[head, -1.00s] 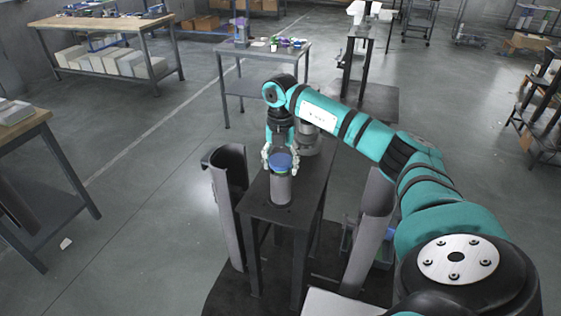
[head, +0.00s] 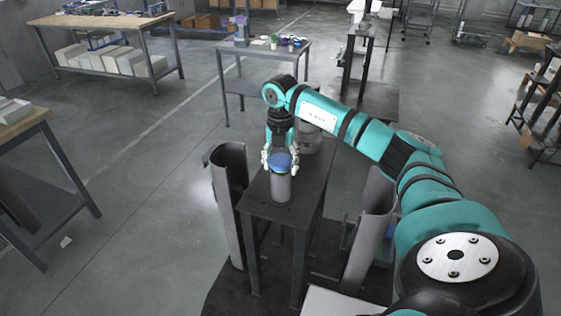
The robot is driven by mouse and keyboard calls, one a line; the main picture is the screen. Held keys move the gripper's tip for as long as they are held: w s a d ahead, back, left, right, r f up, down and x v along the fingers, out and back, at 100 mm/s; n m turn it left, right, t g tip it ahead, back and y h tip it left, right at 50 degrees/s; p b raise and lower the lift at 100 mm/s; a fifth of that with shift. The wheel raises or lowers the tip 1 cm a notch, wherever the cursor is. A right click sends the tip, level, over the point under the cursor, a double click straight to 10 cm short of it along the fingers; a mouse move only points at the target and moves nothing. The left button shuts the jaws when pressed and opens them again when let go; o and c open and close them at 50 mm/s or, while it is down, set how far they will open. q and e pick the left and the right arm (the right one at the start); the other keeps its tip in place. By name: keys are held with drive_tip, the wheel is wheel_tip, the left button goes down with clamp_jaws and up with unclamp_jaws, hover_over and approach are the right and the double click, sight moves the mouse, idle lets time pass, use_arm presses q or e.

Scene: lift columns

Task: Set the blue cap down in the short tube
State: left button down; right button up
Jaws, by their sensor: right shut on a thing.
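The blue cap (head: 281,161) is at the top of a short grey tube (head: 281,188), which stands upright on a narrow dark table (head: 308,196). My right gripper (head: 280,164) comes down from above and is shut on the cap, with a finger at each side of it. The cap looks level and sits at or just over the tube's mouth. I cannot tell whether it rests in the tube. My left gripper is not in the head view.
A larger grey cylinder (head: 308,139) stands behind on the same table, partly hidden by my right arm. Tall curved grey panels (head: 228,200) and (head: 370,230) flank the table. A workbench (head: 100,22) and a small table (head: 262,52) stand farther back.

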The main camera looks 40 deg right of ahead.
idle(0.3)
drive_tip(key=o, duration=1.2)
drive_tip(key=shift+o, duration=0.2)
drive_tip(key=shift+r+p, duration=2.8)
drive_tip(key=shift+r, duration=0.7)
drive_tip(key=shift+f, duration=0.1)
